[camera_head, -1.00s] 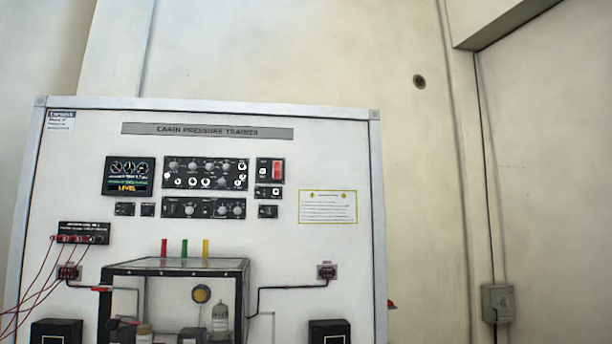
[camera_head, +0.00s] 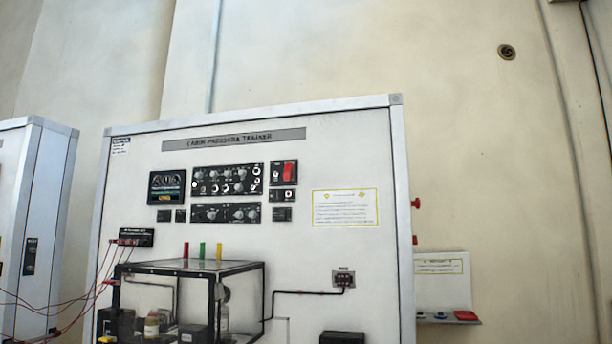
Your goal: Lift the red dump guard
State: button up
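The red dump guard (camera_head: 289,173) is a small upright red cover on a black switch panel (camera_head: 276,174). It sits at the upper right of the instrument group on the white cabin pressure trainer board (camera_head: 340,260). The guard looks closed over its switch, but it is too small to be sure. My gripper is not in view, and nothing touches the guard.
A clear box (camera_head: 190,268) with dark edges stands out from the lower board. Red cables (camera_head: 60,318) hang at the left, near another cabinet (camera_head: 35,220). A small shelf (camera_head: 448,318) with red and blue items juts out at the right.

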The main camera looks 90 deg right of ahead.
aim_at(288, 174)
jog(key=z, duration=1.7)
